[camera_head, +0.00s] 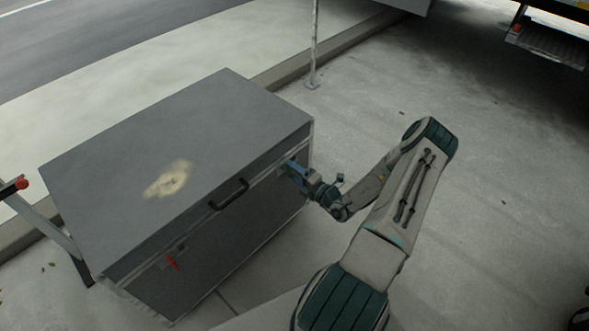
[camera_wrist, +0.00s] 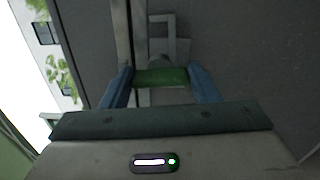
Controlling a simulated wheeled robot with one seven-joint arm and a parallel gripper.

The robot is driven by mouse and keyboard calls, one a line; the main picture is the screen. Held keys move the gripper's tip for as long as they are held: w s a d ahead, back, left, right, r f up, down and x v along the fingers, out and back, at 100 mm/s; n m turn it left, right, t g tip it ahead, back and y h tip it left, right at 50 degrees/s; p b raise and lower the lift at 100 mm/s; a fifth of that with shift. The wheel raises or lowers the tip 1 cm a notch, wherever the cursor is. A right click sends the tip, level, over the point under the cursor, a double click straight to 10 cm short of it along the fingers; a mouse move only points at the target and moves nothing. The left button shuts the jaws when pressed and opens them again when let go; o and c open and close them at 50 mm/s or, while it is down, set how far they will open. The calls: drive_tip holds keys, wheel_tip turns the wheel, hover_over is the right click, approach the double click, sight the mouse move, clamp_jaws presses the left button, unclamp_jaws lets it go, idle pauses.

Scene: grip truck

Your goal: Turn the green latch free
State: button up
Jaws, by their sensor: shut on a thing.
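The green latch (camera_wrist: 162,77) shows in the wrist view between the two blue fingers of my gripper (camera_wrist: 160,84), which is shut on it. A grey metal catch plate (camera_wrist: 166,45) lies just beyond the latch on the case. In the head view my gripper (camera_head: 296,172) is at the front face of the large grey case (camera_head: 190,130), near its right end. The green latch is hidden there behind the gripper. The lid of the case is down.
A red latch (camera_head: 173,263) is on the front face near the left end. A black handle (camera_head: 229,193) sits between the latches. A thin pole (camera_head: 314,45) stands behind the case. A ladder-like frame with a red tip (camera_head: 20,183) is at the left.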

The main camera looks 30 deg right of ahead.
drive_tip(key=shift+m, duration=0.6)
drive_tip(key=o, duration=1)
drive_tip(key=p+v, duration=0.2)
drive_tip(key=v, duration=1.2)
drive_tip(key=shift+r, duration=0.1)
